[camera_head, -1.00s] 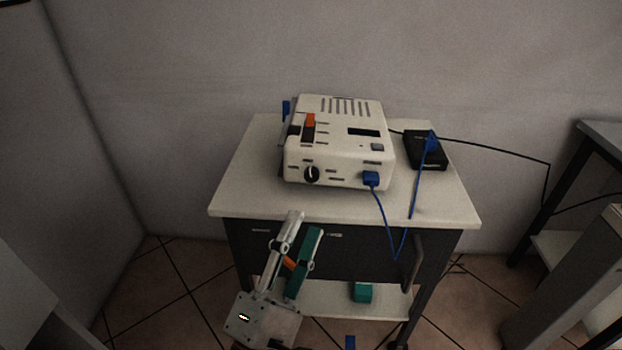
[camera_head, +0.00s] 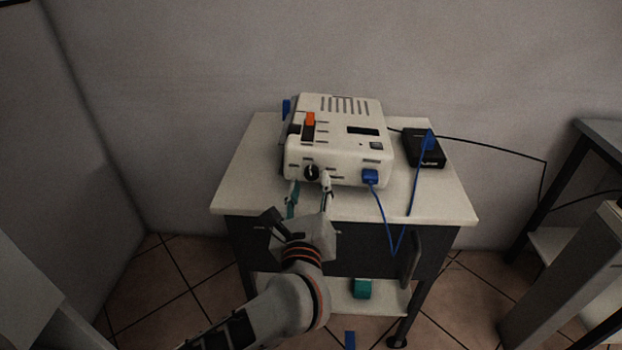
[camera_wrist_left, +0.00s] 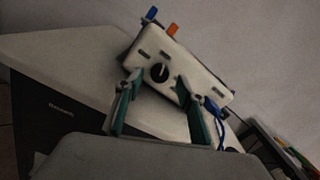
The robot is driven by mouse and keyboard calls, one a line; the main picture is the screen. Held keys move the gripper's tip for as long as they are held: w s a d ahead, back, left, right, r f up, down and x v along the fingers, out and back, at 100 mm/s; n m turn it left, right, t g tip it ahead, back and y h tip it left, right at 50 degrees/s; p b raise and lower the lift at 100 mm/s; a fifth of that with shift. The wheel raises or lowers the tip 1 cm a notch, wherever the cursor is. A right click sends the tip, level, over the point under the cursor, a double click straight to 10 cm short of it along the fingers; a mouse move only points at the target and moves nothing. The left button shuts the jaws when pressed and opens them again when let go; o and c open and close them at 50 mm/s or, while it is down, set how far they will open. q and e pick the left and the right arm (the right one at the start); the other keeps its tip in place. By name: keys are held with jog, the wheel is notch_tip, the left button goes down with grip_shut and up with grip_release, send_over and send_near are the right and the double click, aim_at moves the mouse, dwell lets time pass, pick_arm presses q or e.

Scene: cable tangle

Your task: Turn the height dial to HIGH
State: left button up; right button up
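The white device (camera_head: 340,150) sits on the cart top. Its black round dial (camera_head: 311,172) is at the left of the front face and bears a white pointer line that looks roughly upright. In the left wrist view the dial (camera_wrist_left: 159,72) lies between my fingertips. I cannot tell from the markings which one reads HIGH. My left gripper (camera_head: 310,184) is open in front of the dial, one finger on each side of it. In the left wrist view the fingers (camera_wrist_left: 159,82) are apart, and contact with the dial cannot be told. My right gripper is not in view.
An orange switch (camera_head: 310,119) is on the device's upper left. A blue plug (camera_head: 370,176) with a hanging blue cable is right of the dial. A black box (camera_head: 425,150) sits to the right on the cart top (camera_head: 450,205). A teal block (camera_head: 362,289) lies on the lower shelf.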

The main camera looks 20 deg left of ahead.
aim_at(312, 173)
pick_arm(q)
jog(key=shift+x, duration=1.4)
grip_shut()
